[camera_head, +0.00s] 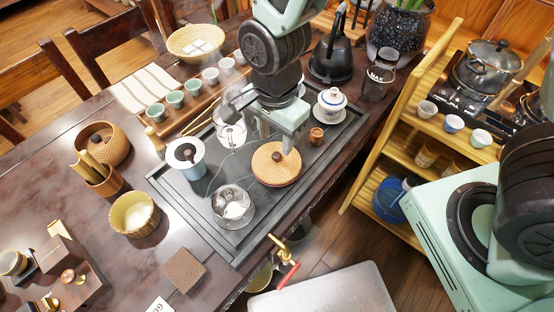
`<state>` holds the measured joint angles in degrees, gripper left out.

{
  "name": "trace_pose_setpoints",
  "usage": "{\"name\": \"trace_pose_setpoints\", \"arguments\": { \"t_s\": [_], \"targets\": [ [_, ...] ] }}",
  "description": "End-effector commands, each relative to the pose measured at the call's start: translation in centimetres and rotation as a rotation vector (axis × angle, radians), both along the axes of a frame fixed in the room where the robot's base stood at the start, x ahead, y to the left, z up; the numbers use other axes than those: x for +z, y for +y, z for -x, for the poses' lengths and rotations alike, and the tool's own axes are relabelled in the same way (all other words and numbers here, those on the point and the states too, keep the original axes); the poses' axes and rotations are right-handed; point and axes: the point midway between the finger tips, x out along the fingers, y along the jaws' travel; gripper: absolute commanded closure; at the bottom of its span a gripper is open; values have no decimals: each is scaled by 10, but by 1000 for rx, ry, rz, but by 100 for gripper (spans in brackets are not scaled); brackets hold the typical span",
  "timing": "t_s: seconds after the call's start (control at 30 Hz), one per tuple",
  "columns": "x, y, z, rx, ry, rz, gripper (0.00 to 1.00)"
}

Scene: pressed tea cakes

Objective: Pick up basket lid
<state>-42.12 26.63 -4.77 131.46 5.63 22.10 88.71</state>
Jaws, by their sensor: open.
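The basket lid (268,174) is a round, flat, tan woven disc with a dark round knob (277,156) on top. It lies on the dark tea tray (236,238), right of centre. The picture does not settle whether a finger touches the lid or knob. The arm and gripper hide part of the tray behind the lid.
A round woven basket (112,151) is at left. A black kettle (331,60) stands behind.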

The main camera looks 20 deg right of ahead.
Motion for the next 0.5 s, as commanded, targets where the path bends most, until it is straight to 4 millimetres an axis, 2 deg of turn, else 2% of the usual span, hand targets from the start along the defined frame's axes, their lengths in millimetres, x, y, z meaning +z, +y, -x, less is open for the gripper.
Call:
{"name": "trace_pose_setpoints", "arguments": {
  "t_s": [0.17,0.5],
  "targets": [
    [-11,-1,0,0,2,2,55],
    [-52,-3,-2,1,3,-1,55]
  ]
}}
